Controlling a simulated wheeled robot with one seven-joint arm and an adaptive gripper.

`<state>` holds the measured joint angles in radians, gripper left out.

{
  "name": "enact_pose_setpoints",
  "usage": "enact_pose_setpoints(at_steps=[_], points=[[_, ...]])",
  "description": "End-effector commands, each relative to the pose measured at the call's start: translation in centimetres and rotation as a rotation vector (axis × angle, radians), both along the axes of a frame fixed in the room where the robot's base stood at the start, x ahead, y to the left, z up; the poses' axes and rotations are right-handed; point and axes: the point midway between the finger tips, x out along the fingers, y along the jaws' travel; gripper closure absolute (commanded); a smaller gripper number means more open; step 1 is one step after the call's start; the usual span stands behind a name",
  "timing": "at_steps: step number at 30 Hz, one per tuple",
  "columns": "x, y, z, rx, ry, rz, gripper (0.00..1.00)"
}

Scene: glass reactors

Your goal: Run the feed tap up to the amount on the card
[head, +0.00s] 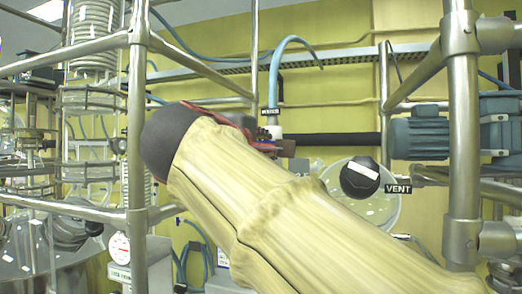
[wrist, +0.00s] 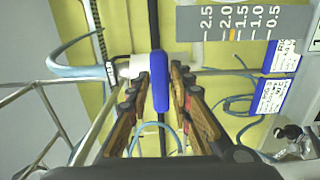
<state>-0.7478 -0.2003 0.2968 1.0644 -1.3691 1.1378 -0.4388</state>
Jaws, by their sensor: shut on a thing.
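In the wrist view my gripper (wrist: 158,80) has its fingers on either side of a blue lever handle (wrist: 160,82) and is shut on it. I take this handle to be the feed tap's lever. A grey scale (wrist: 270,27) marked 0.5 to 2.5 is at the top right, with an orange mark near the 1.5 and 2.0 labels. Two blue-and-white cards (wrist: 285,56) (wrist: 270,97) hang at the right; their writing is too small to read. In the head view my sleeved arm hides the gripper and the handle.
In the head view a black knob (head: 360,178) labelled VENT sits right of my arm. Steel frame posts (head: 462,150) (head: 137,150) stand on both sides. A blue-grey motor (head: 420,135) is at the right, and a round gauge (head: 120,248) is at the lower left.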

Motion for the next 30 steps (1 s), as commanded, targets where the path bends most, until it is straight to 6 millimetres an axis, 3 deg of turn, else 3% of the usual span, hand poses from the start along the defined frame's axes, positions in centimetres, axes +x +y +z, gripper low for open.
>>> enact_pose_setpoints(at_steps=[9,10,17,30], points=[[0.1,0.0,-0.2,0.000,0.004,-0.001,1.00],[0.1,0.0,-0.2,0.000,0.004,-0.001,0.78],[0.1,0.0,-0.2,0.000,0.002,-0.001,0.65],[-1.0,0.5,0.0,0.000,0.000,0.003,0.65]])
